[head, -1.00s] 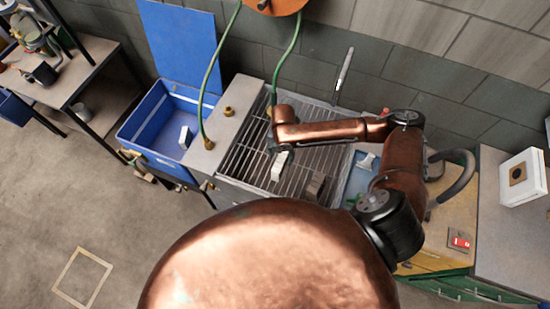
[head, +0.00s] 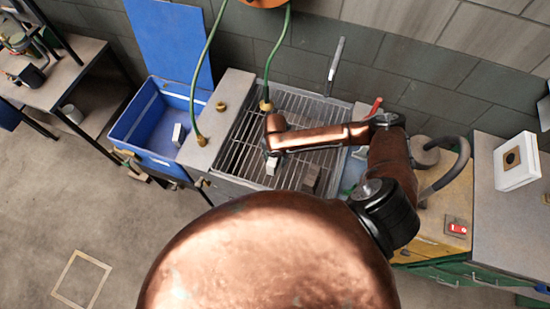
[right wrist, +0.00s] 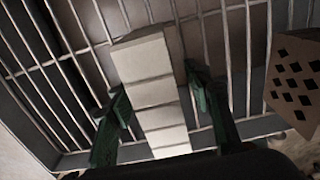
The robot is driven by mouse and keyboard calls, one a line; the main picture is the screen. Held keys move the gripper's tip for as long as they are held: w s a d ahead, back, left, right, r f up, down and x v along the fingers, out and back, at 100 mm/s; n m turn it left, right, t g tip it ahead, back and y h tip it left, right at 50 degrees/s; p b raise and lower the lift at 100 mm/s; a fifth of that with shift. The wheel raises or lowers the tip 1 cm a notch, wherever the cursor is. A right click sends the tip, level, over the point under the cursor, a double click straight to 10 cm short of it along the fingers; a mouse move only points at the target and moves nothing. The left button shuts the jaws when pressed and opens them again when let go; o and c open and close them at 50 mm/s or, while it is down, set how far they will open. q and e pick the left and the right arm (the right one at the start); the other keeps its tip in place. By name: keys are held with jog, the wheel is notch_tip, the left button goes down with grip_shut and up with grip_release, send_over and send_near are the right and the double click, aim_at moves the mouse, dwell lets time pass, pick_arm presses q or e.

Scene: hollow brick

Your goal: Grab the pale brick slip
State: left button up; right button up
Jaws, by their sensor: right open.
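The pale brick slip (head: 272,166) rests on the metal grate (head: 238,158), below my right gripper in the head view. In the right wrist view the pale slip (right wrist: 150,82) lies lengthwise between the two green fingers of my right gripper (right wrist: 158,118). Its face shows several cross lines. The fingers are open, one on each side of it, and I see no clear grip on it. In the head view the right gripper is mostly hidden behind its own arm. My left gripper is not in view.
A brown brick (head: 311,178) sits on the grate to the right; a perforated brick (right wrist: 293,82) shows in the wrist view. A blue bin (head: 150,105) holding a pale block (head: 178,134) stands left.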

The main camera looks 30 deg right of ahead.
jog(key=shift+f, duration=0.25)
jog(key=shift+c, duration=0.5)
grip_shut()
